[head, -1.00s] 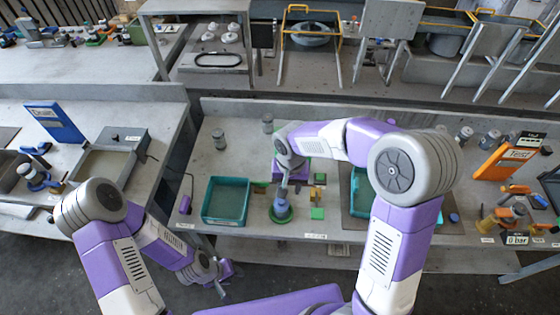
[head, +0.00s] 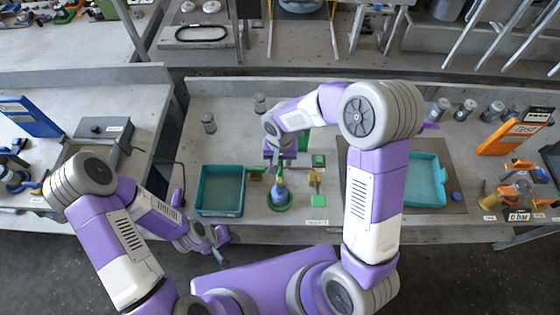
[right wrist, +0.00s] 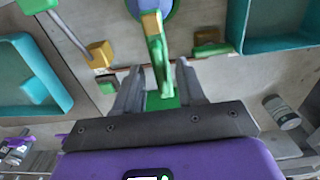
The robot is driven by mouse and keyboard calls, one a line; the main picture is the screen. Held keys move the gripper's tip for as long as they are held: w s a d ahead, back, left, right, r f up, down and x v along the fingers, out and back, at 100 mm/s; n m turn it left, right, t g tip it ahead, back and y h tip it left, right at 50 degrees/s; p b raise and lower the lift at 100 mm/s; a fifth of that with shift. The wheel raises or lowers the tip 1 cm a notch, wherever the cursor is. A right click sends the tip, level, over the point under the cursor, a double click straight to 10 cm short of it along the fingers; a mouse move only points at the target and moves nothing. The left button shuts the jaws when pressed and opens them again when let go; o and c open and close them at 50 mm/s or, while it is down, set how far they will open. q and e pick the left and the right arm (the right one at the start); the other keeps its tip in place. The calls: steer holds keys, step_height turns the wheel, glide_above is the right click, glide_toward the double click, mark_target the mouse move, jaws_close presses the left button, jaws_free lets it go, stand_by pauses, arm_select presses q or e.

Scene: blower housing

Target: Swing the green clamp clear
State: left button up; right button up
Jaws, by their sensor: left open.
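The blue housing (head: 279,194) stands in a round green base (head: 280,207) on the middle bench. In the right wrist view, a green clamp arm (right wrist: 158,62) with a tan tip reaches over the edge of the blue housing (right wrist: 150,5). My right gripper (right wrist: 160,82) is open, its two fingers on either side of the green clamp, with gaps showing; contact cannot be told. In the head view my right gripper (head: 274,162) is just behind the housing, partly hiding the clamp. My left gripper (head: 217,250) is open and empty, low in front of the bench.
A teal tray (head: 221,211) stands left of the housing, another teal tray (head: 426,182) to the right. Green blocks (head: 318,160) and a rod with a tan block (right wrist: 100,54) sit close beside the housing.

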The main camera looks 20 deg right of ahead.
jaws_close()
stand_by(0.5)
steer(key=n, duration=0.3)
steer(key=shift+n, duration=0.4)
steer(key=n, duration=0.4)
steer(key=shift+n, duration=0.3)
steer(key=n, duration=0.4)
steer(key=shift+n+p, duration=0.65)
steer(key=shift+n, duration=1.85)
